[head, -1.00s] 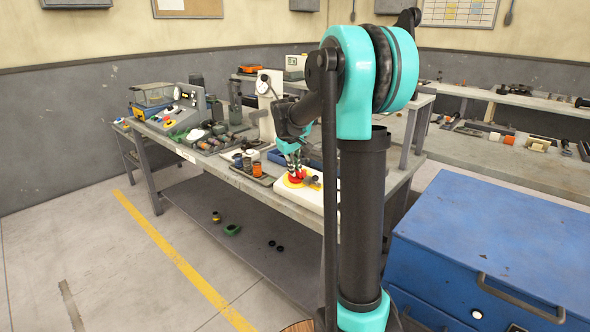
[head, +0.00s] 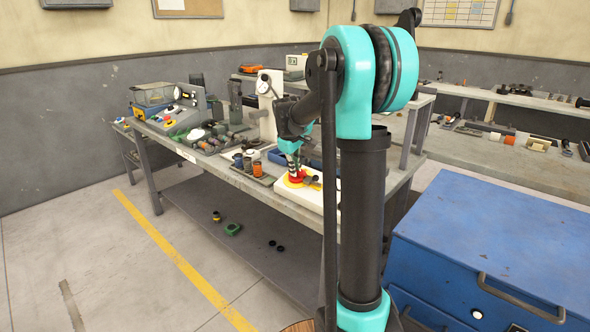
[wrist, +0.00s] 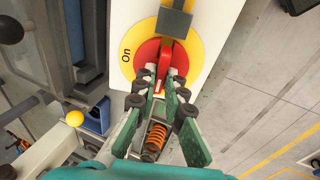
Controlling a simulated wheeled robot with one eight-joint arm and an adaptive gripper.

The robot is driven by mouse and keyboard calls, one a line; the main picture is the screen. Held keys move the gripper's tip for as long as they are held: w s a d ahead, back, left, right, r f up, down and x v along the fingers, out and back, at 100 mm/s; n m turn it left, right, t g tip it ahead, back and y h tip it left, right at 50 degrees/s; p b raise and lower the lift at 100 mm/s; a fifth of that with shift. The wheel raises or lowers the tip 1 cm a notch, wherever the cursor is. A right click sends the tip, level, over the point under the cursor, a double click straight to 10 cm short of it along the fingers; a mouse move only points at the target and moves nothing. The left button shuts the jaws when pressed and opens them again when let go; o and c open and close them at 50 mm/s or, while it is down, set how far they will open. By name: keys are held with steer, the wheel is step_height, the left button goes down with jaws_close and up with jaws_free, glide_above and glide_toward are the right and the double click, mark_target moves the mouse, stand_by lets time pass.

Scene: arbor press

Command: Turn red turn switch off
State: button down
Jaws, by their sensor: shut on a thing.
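The red turn switch (wrist: 148,53) is a round red knob on a yellow disc (wrist: 193,40), mounted on a white box (wrist: 205,16). The word "On" shows on the left of the disc in the wrist view. My gripper (wrist: 163,74) is shut on the raised red handle of the switch, one finger on each side. In the head view the switch (head: 295,180) sits on the white box at the bench's near edge, with my gripper (head: 295,172) coming down on it from above.
The bench (head: 262,194) holds several tools, and a blue cabinet (head: 480,240) stands at right.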

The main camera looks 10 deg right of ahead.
steer(key=c, duration=1.9)
jaws_free()
steer(key=v, duration=1.2)
steer(key=shift+s, duration=0.1)
steer(key=s+f+m, duration=0.2)
steer(key=s+f, duration=0.6)
steer(key=s, duration=0.2)
steer(key=s+f+m+t+y, duration=0.1)
steer(key=s+f+m, duration=0.2)
steer(key=s+f, duration=0.6)
steer(key=s+f+m+y, duration=0.1)
steer(key=s+f+m, duration=0.1)
steer(key=s+f, duration=0.6)
steer(key=shift+s+a+f, duration=0.1)
steer(key=shift+s+f, duration=0.1)
steer(key=shift+s, duration=0.55)
steer(key=shift+s+a+f, duration=0.1)
steer(key=shift+s+f, duration=0.1)
steer(key=shift+s, duration=0.5)
